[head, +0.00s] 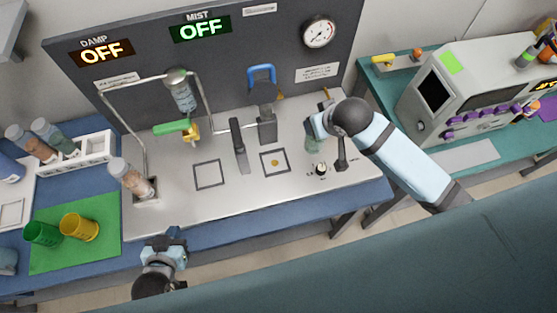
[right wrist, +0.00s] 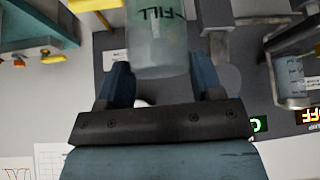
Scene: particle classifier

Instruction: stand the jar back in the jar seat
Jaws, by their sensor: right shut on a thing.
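My right gripper (head: 312,130) is shut on a pale green, translucent jar (head: 312,144) above the right end of the metal deck. Which place is the jar seat is not clear. Two dark square outlines lie on the deck, a left one (head: 197,184) and a right one (head: 264,169) with a small yellow spot inside. My left gripper (head: 172,236) is low, in front of the deck's front edge, apart from any jar; its opening is unclear.
A jar with brown contents (head: 128,176) leans at the deck's left end. Another jar (head: 183,96) hangs under a pipe frame.

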